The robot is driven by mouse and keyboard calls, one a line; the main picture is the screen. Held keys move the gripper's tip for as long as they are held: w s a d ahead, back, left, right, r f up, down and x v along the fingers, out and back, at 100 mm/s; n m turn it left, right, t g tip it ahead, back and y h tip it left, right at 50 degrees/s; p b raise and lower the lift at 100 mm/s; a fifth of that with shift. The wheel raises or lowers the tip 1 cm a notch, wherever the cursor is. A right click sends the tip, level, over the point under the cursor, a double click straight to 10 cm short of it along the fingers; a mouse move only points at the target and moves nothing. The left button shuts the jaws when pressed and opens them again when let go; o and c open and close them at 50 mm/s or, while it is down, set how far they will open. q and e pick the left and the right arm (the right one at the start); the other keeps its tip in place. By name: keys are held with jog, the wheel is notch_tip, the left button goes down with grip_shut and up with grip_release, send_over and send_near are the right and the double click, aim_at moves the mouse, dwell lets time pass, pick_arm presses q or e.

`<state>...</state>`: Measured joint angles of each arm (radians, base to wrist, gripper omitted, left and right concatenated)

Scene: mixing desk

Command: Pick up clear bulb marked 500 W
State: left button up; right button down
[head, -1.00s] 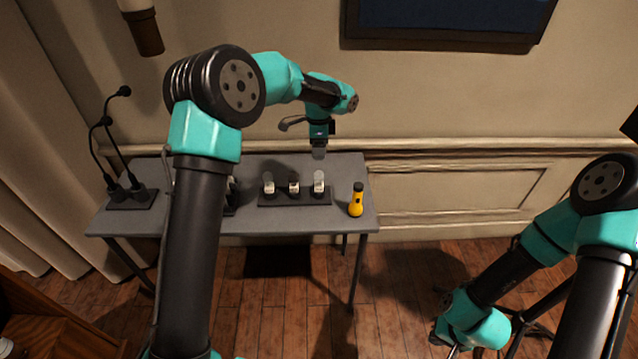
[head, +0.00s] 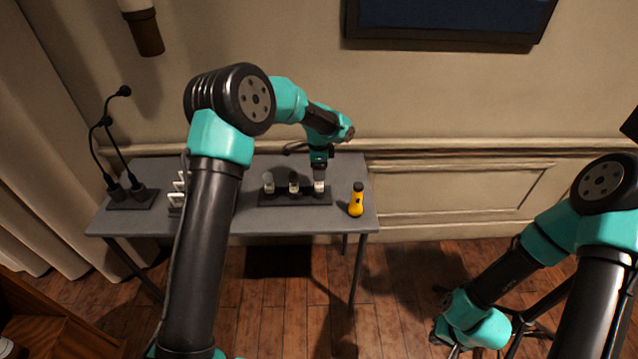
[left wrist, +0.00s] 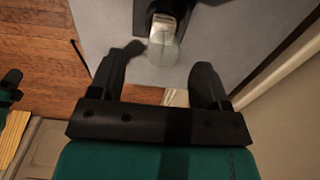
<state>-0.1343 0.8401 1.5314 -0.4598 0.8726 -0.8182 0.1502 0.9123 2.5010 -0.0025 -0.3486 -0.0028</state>
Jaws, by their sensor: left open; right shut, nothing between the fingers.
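Three bulbs stand upright in a row on a dark holder (head: 295,199) on the grey table: a left one (head: 268,184), a middle one (head: 294,184) and a right one (head: 319,187). Their markings are too small to read, so I cannot tell which says 500 W. My left gripper (head: 319,174) is open, pointing down right over the right bulb. In the left wrist view a clear bulb (left wrist: 164,48) with a pale base lies between the fingertip directions, not gripped. My right gripper (head: 440,336) is low at the right, away from the table, its fingers hard to make out.
A rack with white pieces (head: 178,198) is partly behind my left arm. Two gooseneck microphones (head: 127,190) stand at the left. The wall is close behind the table.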

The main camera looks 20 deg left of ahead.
pick_arm(q)
jog(key=f, duration=0.4)
jog(key=shift+w+f, duration=0.2)
jog(key=shift+f, duration=0.2)
jog(key=shift+c, duration=0.2)
jog(key=c, duration=1)
jog(key=shift+r, duration=0.1)
jog(key=shift+r, duration=0.4)
notch_tip(320, 180, up, 3)
jog(key=shift+f, duration=0.1)
jog(key=s+d, duration=0.1)
jog(key=s, duration=0.4)
jog(key=s+d, duration=0.2)
jog(key=s, duration=0.3)
jog(key=s+d+r, duration=0.1)
jog(key=s, duration=0.4)
jog(key=shift+s+d+r, duration=0.1)
jog(key=shift+s+d, duration=0.1)
